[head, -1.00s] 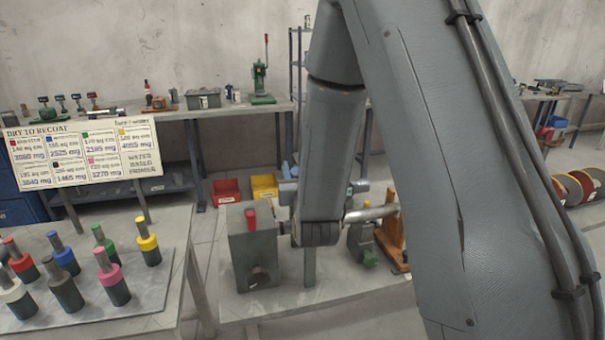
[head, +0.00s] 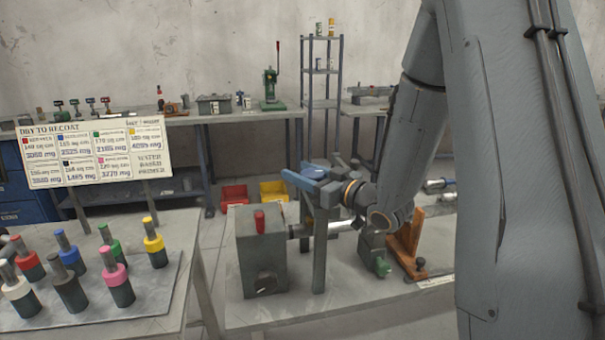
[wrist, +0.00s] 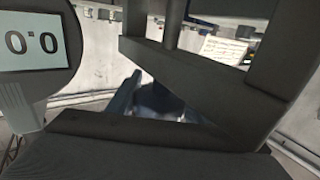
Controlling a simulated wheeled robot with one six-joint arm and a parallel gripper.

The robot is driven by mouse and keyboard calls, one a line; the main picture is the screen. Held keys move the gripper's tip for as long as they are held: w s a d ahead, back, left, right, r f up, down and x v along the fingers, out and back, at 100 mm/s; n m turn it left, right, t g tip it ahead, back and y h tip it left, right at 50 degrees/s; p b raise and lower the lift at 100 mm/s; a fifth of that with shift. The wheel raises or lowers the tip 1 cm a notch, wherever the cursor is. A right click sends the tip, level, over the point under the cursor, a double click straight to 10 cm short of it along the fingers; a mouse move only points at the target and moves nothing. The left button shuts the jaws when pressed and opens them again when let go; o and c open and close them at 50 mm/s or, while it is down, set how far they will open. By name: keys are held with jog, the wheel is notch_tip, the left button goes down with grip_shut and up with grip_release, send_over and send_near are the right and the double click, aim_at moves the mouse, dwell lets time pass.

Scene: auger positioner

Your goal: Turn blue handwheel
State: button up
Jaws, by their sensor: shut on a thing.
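The blue handwheel (head: 303,180) shows as a blue shape at the top of the fixture on the middle table. My gripper (head: 328,188) reaches it from the right and is shut on it. The jaws and my wrist cover part of the wheel. In the wrist view, the dark jaws of my gripper (wrist: 185,95) fill much of the picture, and a bluish part of the handwheel (wrist: 160,102) shows behind them, mostly hidden.
A grey block (head: 262,255) with a red knob stands left of the fixture's post. An orange bracket (head: 405,245) and a green-footed part (head: 378,255) stand to the right. Colored cylinders stand on the left table below a sign (head: 95,150). A readout (wrist: 32,42) shows 0.0.

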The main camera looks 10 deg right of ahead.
jog(key=shift+r+y, duration=0.15)
jog(key=shift+y, duration=0.15)
jog(key=o, duration=1)
jog(key=shift+a, duration=0.1)
jog(key=shift+s+d, duration=0.35)
jog(key=b+v, duration=0.1)
jog(key=v, duration=0.5)
jog(key=shift+s+d+b, duration=0.2)
jog(key=shift+s+b, duration=0.1)
jog(key=shift+s, duration=0.05)
